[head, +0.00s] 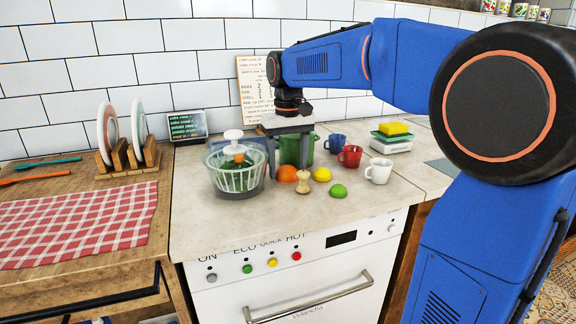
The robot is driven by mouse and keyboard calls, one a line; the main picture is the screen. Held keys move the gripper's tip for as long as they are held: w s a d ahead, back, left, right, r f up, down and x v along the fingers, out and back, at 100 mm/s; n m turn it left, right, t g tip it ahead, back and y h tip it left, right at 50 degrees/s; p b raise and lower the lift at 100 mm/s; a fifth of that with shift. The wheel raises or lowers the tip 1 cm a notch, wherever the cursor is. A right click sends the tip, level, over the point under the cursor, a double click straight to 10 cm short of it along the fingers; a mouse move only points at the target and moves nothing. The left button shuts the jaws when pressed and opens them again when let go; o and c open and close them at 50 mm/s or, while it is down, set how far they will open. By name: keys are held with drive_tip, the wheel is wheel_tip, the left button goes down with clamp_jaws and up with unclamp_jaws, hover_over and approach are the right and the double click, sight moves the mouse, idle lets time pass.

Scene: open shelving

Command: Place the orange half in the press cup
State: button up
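An orange fruit (287,174) is on the counter, partly hidden by my gripper; I cannot tell whether it is a half. My gripper (291,168) points down with its two grey fingers apart. The fingertips appear near the orange, one at its left and one at its upper right; I cannot tell whether they touch it. No press cup can be clearly made out. A green container (296,151) stands behind the fingers and is partly hidden by them. A small wooden piece (303,184) stands just in front of the orange.
A salad spinner (236,180) stands close at left. A lemon (322,174) and a lime (338,191) lie to the right. The front counter is clear.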

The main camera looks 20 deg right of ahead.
wheel_tip(320, 180, up, 12)
drive_tip(key=shift+f, duration=0.15)
drive_tip(key=shift+c, duration=0.4)
approach(287, 169)
wheel_tip(287, 169, down, 3)
drive_tip(key=shift+f, duration=0.1)
drive_tip(key=shift+s+f, duration=0.15)
drive_tip(key=shift+f, duration=1.15)
drive_tip(key=shift+s+f, duration=0.15)
drive_tip(key=shift+f, duration=1.15)
drive_tip(key=c, duration=0.8)
